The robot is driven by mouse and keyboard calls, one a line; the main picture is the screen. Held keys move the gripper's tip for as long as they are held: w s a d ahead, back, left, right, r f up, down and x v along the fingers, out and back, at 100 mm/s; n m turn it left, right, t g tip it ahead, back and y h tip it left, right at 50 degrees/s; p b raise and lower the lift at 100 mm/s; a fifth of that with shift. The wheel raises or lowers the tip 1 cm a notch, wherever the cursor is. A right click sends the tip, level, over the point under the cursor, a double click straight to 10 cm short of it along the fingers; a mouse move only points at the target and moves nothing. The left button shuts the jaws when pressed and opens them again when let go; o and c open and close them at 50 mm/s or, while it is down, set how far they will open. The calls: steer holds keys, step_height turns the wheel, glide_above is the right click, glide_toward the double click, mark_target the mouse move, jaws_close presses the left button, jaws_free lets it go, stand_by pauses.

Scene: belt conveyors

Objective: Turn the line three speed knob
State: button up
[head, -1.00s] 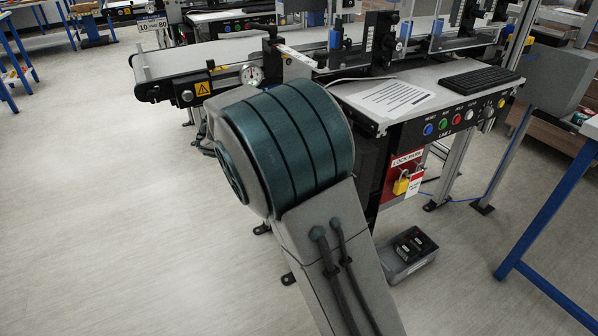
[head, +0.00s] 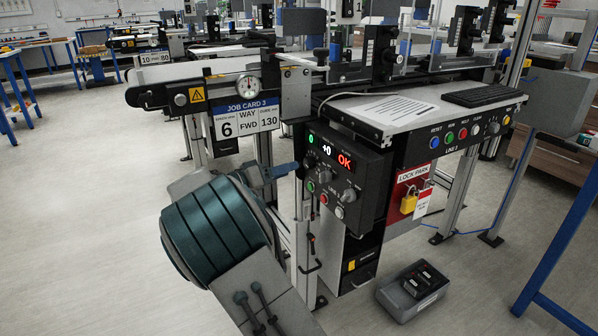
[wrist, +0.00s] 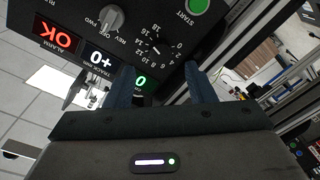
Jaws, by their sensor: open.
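The line three control box (head: 345,172) faces my arm, its displays reading 0, +0 and a red OK. The speed dial, with a numbered scale (wrist: 150,48), is above the fingers in the wrist view, upside down; the knob itself is dark and hard to make out. My gripper (wrist: 166,86) is open, with two blue fingers apart and nothing seen between them but the panel. In the head view the gripper (head: 288,170) is at the box's left side, close to its face; I cannot tell if it touches.
A REV/OFF/FWD selector (wrist: 110,18) and green START button (wrist: 197,5) are near the dial. Job card 3 (head: 247,119) shows speed 6, FWD, 130. A yellow padlock (head: 409,204) hangs right of the box. A grey floor box (head: 411,287) stands below.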

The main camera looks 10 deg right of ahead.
mark_target(306, 164)
steer(key=b+x, duration=0.1)
steer(key=x, duration=0.4)
steer(key=c, duration=1)
